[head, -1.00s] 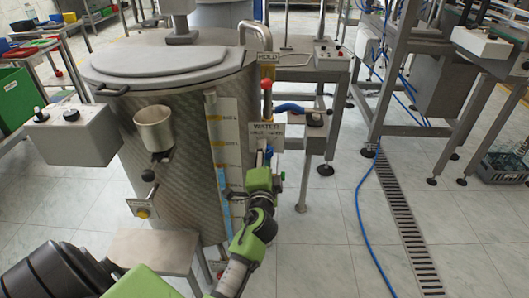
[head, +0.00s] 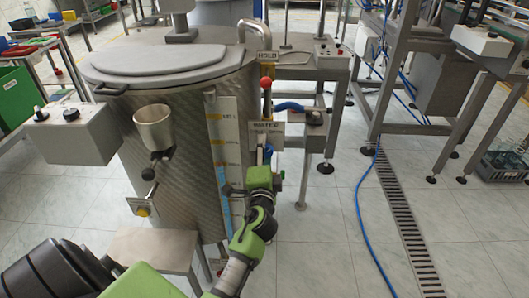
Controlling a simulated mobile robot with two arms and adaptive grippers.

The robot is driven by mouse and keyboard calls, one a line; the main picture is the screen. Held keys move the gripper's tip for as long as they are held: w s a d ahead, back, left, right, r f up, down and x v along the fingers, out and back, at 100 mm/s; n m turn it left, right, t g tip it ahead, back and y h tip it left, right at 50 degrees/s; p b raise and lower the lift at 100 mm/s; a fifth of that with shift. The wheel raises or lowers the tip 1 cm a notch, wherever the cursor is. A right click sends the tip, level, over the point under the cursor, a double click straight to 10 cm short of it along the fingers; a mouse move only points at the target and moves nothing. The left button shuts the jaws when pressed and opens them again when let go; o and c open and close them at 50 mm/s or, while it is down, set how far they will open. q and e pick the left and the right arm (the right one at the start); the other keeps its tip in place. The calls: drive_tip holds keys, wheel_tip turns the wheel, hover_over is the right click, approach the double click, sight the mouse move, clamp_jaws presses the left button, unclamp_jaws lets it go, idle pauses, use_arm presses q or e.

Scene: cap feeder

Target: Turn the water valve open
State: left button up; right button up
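The WATER sign (head: 268,130) hangs on the pipework at the right side of the steel tank (head: 180,190). A small blue part, possibly the water valve handle (head: 268,150), shows just below the sign. My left arm reaches up from the bottom, and its green wrist and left gripper (head: 263,172) are right below and in front of that blue part. The wrist hides the fingers and most of the valve, so I cannot tell whether they touch or grip it. My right gripper is not in view.
A red knob (head: 265,84) sits above the sign, below the HOLD label (head: 268,57). A grey control box (head: 72,132) is at the left. A small stool (head: 155,245) stands before the tank. A blue hose (head: 362,230) lies on the open floor at right.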

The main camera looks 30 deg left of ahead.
use_arm(q)
drive_tip(key=v, duration=0.7)
drive_tip(key=shift+s+d, duration=0.15)
drive_tip(key=shift+s, duration=0.05)
idle(0.3)
